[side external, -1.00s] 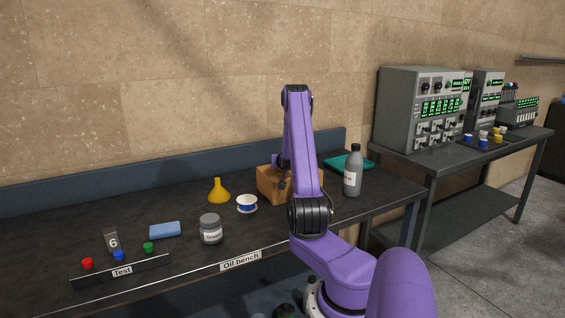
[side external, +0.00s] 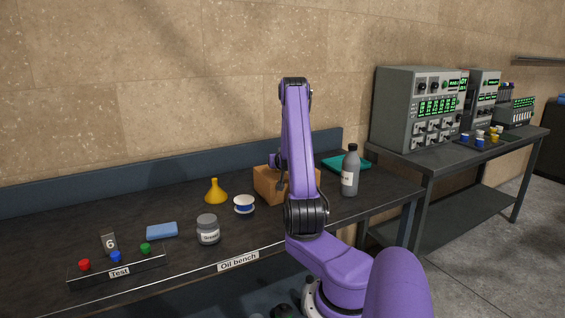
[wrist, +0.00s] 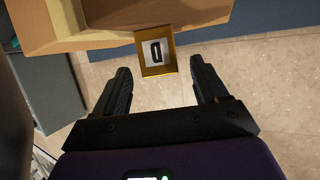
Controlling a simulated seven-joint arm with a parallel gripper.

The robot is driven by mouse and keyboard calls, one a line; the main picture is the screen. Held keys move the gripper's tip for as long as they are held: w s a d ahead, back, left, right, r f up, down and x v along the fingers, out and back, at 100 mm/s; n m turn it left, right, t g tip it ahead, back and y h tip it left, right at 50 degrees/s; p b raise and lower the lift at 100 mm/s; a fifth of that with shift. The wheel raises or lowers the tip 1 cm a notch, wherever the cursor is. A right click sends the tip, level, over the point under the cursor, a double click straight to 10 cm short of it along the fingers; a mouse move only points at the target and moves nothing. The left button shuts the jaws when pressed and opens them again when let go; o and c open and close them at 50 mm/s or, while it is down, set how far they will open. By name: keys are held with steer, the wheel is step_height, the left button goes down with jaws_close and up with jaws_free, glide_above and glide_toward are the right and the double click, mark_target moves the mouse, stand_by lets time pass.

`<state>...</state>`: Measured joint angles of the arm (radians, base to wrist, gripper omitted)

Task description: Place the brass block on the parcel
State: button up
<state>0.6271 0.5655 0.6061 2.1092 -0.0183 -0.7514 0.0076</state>
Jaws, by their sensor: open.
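The parcel (side external: 268,183) is a brown cardboard box on the bench, partly hidden behind my arm in the side view. In the wrist view the parcel (wrist: 95,40) fills the top left. The brass block (wrist: 155,67), gold-edged with a dark mark on a pale face, shows at the parcel's edge and seems to touch it. The side view hides the block. My gripper (wrist: 161,68) is open, its fingers on either side of the block with a gap at each side. In the side view my gripper (side external: 281,184) is beside the parcel, mostly hidden by my arm.
A grey bottle (side external: 350,172) and a teal tray (side external: 347,163) are right of the parcel. A white-and-blue spool (side external: 244,205), yellow funnel (side external: 215,192) and grey jar (side external: 208,229) stand to its left. The front left holds a blue sponge (side external: 162,231) and a button strip (side external: 118,267).

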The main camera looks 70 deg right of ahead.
steer(key=v, duration=0.8)
steer(key=w+a+n+t+y, duration=0.1)
steer(key=w+a+n+y, duration=0.2)
steer(key=w+a, duration=0.2)
steer(key=w+a+n+t+y, duration=0.1)
steer(key=w+a+n+y, duration=0.2)
steer(key=w+a, duration=0.3)
steer(key=w+a+f+n+t+y, duration=0.1)
steer(key=w+a, duration=0.5)
steer(key=a, duration=0.7)
steer(key=shift+w+a+f+n+y, duration=0.15)
steer(key=shift+a+n+y, duration=0.25)
steer(key=shift+n+y, duration=0.55)
steer(key=s+a+n+g+y, duration=0.1)
steer(key=s+a+n+y, duration=0.2)
steer(key=a, duration=0.7)
steer(key=s+a+n+g+y, duration=0.2)
steer(key=a+n, duration=0.2)
steer(key=a, duration=0.6)
steer(key=s+a+r+n+g, duration=0.1)
steer(key=s+a+n, duration=0.3)
steer(key=s, duration=0.7)
steer(key=s+a+r+n+g+h, duration=0.1)
steer(key=s+a+n+g, duration=0.2)
steer(key=s, duration=0.9)
steer(key=a+n, duration=0.1)
steer(key=n, duration=0.2)
steer(key=shift+a+g, duration=0.25)
steer(key=shift+g, duration=0.15)
